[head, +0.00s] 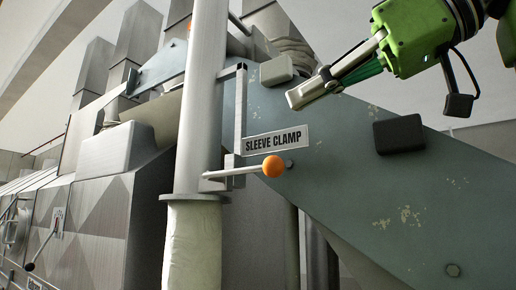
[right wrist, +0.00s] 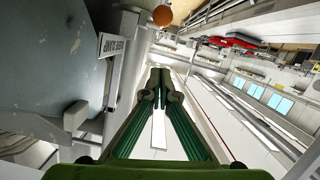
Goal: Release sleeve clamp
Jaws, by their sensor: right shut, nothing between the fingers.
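The sleeve clamp lever is a thin light rod ending in an orange ball (head: 273,166). It sticks out to the right from a bracket on a pale vertical pipe (head: 203,95), just below the "SLEEVE CLAMP" sign (head: 275,141). A whitish sleeve (head: 192,240) hangs from the pipe's lower end. My right gripper (head: 300,97), on a green wrist, is above and right of the ball, apart from it, with its fingers together and empty. In the right wrist view the orange ball (right wrist: 162,15) shows at the top, beyond the fingertips (right wrist: 158,82). My left gripper is not in view.
A large grey-blue sloping panel (head: 400,205) lies behind the lever, with a dark block (head: 399,134) on it at right. A vertical metal bar (head: 240,110) rises beside the sign. Metal machine housings (head: 90,225) stand at left.

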